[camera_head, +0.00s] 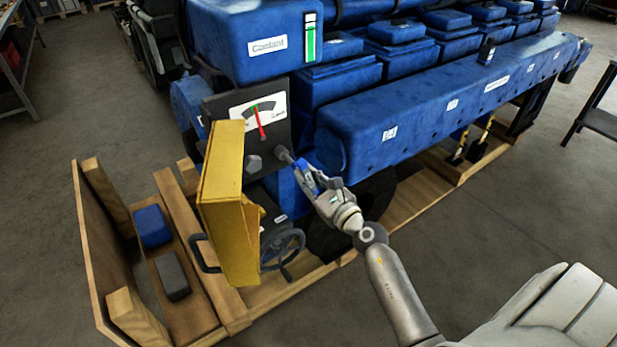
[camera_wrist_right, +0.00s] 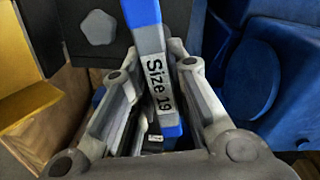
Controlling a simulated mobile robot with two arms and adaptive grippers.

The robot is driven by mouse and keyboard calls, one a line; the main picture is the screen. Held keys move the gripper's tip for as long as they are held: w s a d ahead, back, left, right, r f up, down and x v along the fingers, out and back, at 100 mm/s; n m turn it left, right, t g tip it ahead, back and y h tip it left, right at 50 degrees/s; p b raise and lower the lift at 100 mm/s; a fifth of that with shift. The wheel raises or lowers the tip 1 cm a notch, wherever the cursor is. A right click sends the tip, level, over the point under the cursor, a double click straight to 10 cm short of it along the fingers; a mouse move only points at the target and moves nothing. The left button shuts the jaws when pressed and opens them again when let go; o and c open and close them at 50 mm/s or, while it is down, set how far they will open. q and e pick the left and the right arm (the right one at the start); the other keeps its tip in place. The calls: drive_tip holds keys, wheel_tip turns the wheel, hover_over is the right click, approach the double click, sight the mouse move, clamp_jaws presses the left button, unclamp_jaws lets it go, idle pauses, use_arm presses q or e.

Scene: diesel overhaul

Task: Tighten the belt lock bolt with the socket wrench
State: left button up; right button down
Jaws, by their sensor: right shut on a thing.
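My right gripper (camera_head: 312,183) is shut on the blue handle of the socket wrench (camera_head: 300,167). In the right wrist view the wrench (camera_wrist_right: 158,85), labelled "Size 19", runs between both fingers of the gripper (camera_wrist_right: 152,100). The wrench's dark socket end (camera_head: 284,154) reaches the dark panel (camera_head: 278,125) below the gauge. The belt lock bolt is not clearly visible; I cannot tell whether the socket sits on it. The gauge (camera_head: 262,104) has a red needle pointing up, slightly left, near a green band. My left gripper is out of view.
A grey knob (camera_head: 253,163) sits on the panel left of the socket; it also shows in the right wrist view (camera_wrist_right: 98,27). A yellow guard (camera_head: 222,205) and a handwheel (camera_head: 283,248) stand close by. The blue engine (camera_head: 420,105) rests on wooden beams.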

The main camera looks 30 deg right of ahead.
drive_tip(key=shift+r, duration=0.1)
idle(0.3)
drive_tip(key=shift+s+d, duration=0.1)
drive_tip(key=shift+s, duration=1.65)
drive_tip(key=shift+s, duration=0.4)
drive_tip(key=s, duration=0.3)
drive_tip(key=s+b, duration=0.1)
drive_tip(key=s, duration=0.1)
drive_tip(key=shift+s+d, duration=0.1)
drive_tip(key=shift+d, duration=0.15)
